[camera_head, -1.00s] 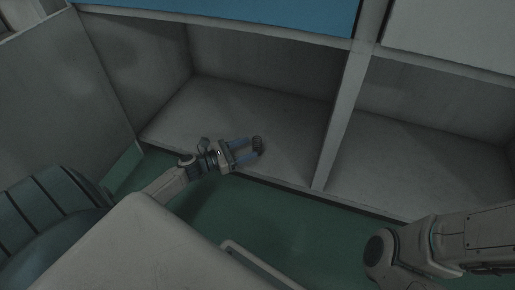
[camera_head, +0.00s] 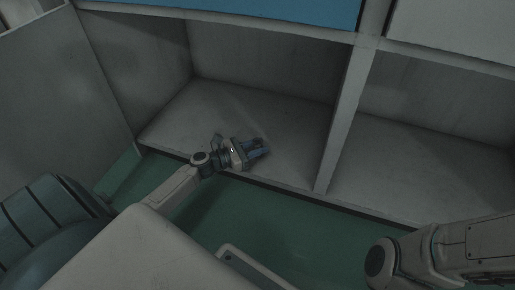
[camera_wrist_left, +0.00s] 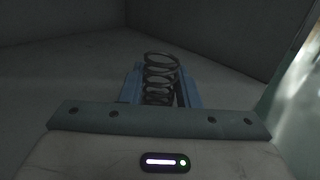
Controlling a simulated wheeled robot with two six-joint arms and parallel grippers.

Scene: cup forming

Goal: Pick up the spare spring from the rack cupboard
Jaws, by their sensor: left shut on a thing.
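The spare spring (camera_wrist_left: 161,72) is a dark metal coil. In the left wrist view it stands upright between the two blue fingers of my left gripper (camera_wrist_left: 160,98), which is shut on it. In the head view my left gripper (camera_head: 256,148) is low over the cupboard floor near its front edge, and the spring is mostly hidden by the fingers. The rack cupboard (camera_head: 200,115) has an open left compartment, and the gripper is inside it. My right arm shows at the lower right of the head view, but its gripper is out of view.
A vertical divider (camera_head: 345,115) separates the left compartment from an empty right one (camera_head: 430,165). An open grey door panel (camera_head: 65,85) stands at the left. Blue and white fronts are above. The green floor (camera_head: 250,220) lies in front.

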